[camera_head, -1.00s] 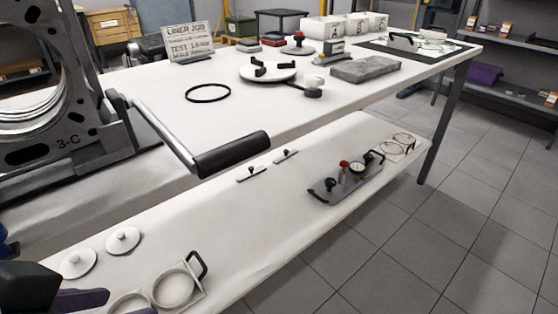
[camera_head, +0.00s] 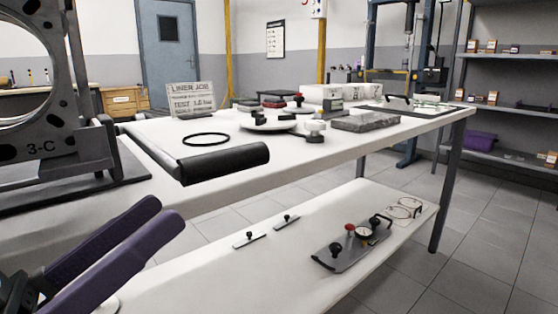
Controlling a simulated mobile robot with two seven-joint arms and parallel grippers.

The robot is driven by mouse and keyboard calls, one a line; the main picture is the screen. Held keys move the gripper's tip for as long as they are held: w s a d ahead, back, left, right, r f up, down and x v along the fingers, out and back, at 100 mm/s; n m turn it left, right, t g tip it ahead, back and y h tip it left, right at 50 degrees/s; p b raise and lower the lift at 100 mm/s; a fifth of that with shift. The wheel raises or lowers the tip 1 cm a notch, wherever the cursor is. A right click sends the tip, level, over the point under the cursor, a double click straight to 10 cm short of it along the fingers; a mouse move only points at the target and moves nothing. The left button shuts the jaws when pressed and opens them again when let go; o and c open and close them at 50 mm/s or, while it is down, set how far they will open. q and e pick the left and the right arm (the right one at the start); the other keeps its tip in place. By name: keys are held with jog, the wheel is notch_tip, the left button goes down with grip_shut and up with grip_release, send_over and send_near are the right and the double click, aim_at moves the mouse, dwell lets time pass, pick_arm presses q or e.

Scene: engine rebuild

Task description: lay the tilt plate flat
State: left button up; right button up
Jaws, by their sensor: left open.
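A dark upright plate marked 3-C (camera_head: 75,152) with a large round bore stands at the left on the bench. No part is labelled as the tilt plate; this upright plate may be it. My left gripper (camera_head: 166,210), with purple fingers, is at the lower left, below and in front of the plate and grip. Its fingers are apart with nothing seen between them. My right gripper is not in view.
The white bench (camera_head: 320,150) holds a black ring (camera_head: 206,139), a sign (camera_head: 190,101), a round white plate (camera_head: 267,123) and a grey slab (camera_head: 366,122). The lower shelf (camera_head: 210,275) holds a handled gauge plate (camera_head: 352,246) and two small knobbed strips. Floor at the right is clear.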

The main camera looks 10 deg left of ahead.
aim_at(225, 175)
pick_arm(q)
jog(key=x, duration=0.9)
jog(key=shift+a, duration=0.1)
grip_shut()
dwell(1.1)
